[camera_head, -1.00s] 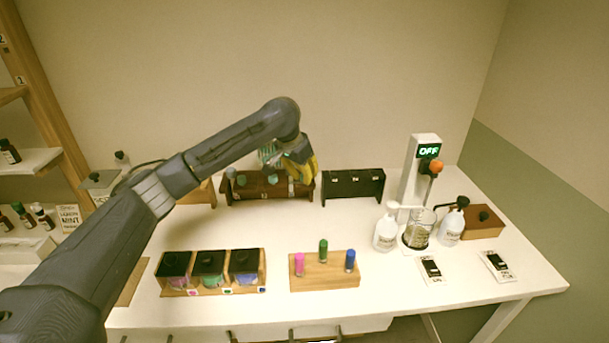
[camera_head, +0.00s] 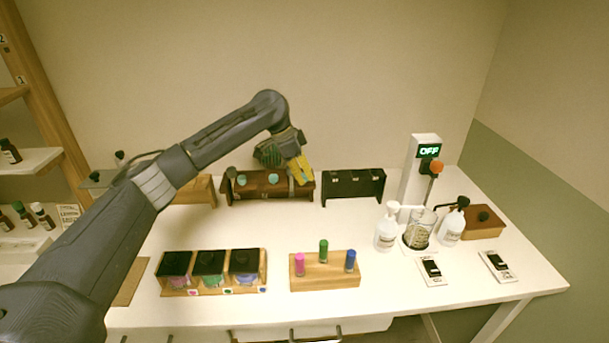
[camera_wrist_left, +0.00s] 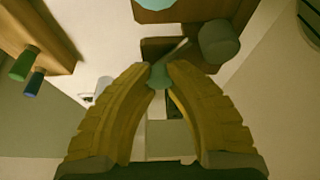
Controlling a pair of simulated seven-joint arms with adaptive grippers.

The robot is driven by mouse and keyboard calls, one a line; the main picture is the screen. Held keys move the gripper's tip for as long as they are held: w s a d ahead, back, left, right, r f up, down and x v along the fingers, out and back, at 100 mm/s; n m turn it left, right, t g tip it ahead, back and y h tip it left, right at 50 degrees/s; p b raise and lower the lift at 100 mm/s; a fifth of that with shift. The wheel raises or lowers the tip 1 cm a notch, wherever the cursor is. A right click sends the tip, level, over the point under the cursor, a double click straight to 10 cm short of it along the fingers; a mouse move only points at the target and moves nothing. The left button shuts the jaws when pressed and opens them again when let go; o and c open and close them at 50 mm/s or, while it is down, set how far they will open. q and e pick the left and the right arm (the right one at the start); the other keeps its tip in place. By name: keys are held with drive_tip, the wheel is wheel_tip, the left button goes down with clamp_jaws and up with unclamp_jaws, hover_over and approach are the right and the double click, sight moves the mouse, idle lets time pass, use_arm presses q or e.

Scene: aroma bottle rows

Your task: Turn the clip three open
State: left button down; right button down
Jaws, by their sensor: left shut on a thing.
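My left gripper (camera_head: 302,171) has yellow fingers and is at the right end of the dark brown rack (camera_head: 262,198) at the back of the table. Two round teal-topped items (camera_head: 242,180) show in the rack to its left. In the left wrist view, the fingertips (camera_wrist_left: 164,72) are close together around a small teal-grey piece (camera_wrist_left: 158,76), which I take to be clip three. A thin pale lever (camera_wrist_left: 176,50) sticks up beside it, near a grey-green round knob (camera_wrist_left: 218,40). The fingers hide much of the clip. My right gripper is not in view.
A black rack (camera_head: 352,196) stands just right of the brown one. In front are a wooden block with pink, green and blue vials (camera_head: 325,275) and a box with black-lidded jars (camera_head: 212,284). Bottles and a beaker (camera_head: 419,232) stand at right. The middle table is clear.

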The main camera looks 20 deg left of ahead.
use_arm(q)
drive_tip(key=m+g, duration=0.2)
drive_tip(key=m, duration=0.3)
drive_tip(key=shift+d+r+m, duration=0.1)
drive_tip(key=shift+m, duration=0.2)
drive_tip(key=shift+m+g, duration=0.9)
drive_tip(key=shift+m, duration=1.2)
drive_tip(key=shift+d, duration=0.1)
drive_tip(key=c, duration=1.5)
unclamp_jaws()
drive_tip(key=o, duration=0.3)
drive_tip(key=v, duration=1.2)
